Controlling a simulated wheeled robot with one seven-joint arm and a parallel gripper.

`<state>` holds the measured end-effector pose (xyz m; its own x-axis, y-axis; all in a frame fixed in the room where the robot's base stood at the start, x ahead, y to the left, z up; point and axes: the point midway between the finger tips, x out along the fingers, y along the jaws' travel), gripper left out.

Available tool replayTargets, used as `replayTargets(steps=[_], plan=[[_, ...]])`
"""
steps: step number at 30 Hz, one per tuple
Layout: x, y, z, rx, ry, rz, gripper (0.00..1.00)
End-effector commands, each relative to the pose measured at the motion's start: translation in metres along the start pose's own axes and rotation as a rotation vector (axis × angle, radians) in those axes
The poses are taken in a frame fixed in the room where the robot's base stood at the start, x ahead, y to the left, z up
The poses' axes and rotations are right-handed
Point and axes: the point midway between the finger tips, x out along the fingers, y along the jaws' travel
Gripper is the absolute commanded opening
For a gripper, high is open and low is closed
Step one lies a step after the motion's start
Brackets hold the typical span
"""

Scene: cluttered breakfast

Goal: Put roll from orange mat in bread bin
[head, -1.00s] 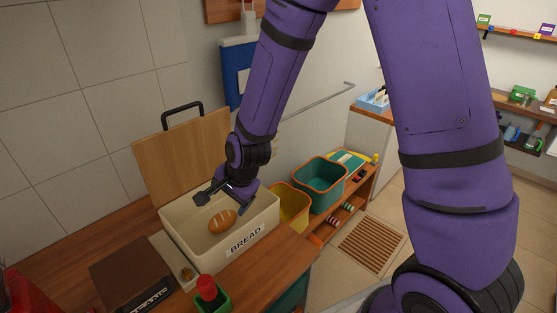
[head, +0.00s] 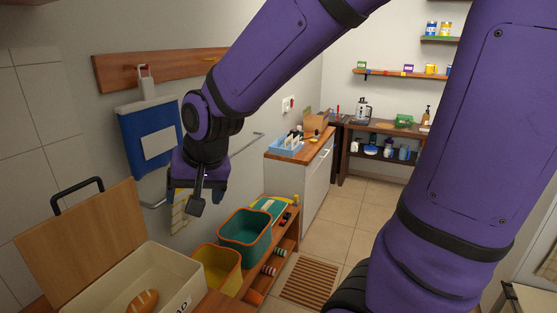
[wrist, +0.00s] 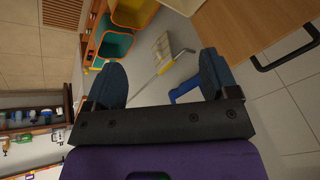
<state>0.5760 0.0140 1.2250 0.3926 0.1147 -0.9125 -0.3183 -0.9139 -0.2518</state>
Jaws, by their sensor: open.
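The roll (head: 142,302), brown with pale score lines, lies inside the cream bread bin (head: 178,263) at the lower left of the head view. The bin's wooden lid (head: 85,240) stands open behind it, and the lid also shows in the wrist view (wrist: 240,30). My gripper (head: 197,200) is up in the air, above and to the right of the bin, apart from it. In the wrist view its two blue fingers (wrist: 162,82) are spread wide with nothing between them. The orange mat is not in view.
A yellow bin (head: 218,268) and a teal bin with an orange rim (head: 245,240) stand right of the bread bin on a low wooden shelf.

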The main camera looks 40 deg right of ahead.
Motion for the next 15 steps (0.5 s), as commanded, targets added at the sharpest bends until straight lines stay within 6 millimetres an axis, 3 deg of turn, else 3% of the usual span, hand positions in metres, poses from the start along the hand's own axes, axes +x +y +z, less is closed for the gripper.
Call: replayTargets(steps=[6, 15], plan=[[-0.059, 0.032, 0.011, -0.137, 0.04, 0.027, 0.8], [-0.123, 0.076, 0.042, -0.313, 0.072, 0.074, 0.8]])
